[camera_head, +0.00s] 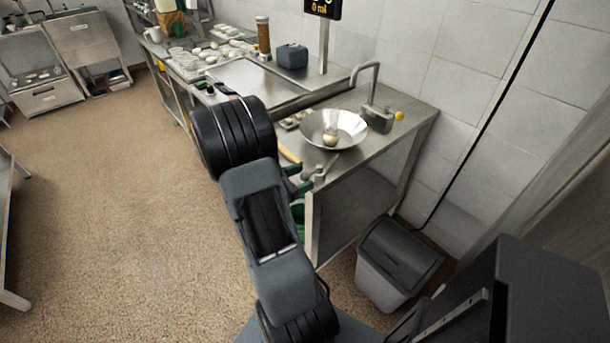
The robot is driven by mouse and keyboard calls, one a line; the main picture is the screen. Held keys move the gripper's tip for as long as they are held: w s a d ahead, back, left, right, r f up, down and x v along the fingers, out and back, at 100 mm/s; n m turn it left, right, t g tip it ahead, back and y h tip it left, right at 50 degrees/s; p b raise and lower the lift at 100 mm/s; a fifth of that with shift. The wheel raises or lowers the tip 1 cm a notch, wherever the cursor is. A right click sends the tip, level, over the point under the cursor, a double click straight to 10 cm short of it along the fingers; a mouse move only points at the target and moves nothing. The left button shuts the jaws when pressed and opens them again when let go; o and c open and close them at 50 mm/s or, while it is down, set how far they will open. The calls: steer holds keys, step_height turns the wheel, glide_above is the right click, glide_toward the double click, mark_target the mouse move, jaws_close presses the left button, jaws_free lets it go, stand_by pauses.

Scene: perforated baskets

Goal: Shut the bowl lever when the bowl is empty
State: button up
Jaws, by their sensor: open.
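A shiny metal bowl (347,122) sits on the steel counter (385,143), below a bent metal spout (367,75). A small pale, rounded thing shows at the near side of the bowl; I cannot tell if it is a fitting or contents. No liquid can be made out. A small grey metal piece (313,174) stands at the counter's front edge, below the bowl; it may be the lever, but its position is unclear. My arm covers the area left of it.
A grey bin (397,262) stands on the floor right of the counter. A dark blue box (292,57), a brown jar (263,36) and several pale items lie farther back. A display (322,8) reads 0 ml. The floor (110,220) at left is clear.

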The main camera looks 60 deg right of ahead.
steer(key=shift+s+d, duration=0.35)
steer(key=shift+d, duration=0.25)
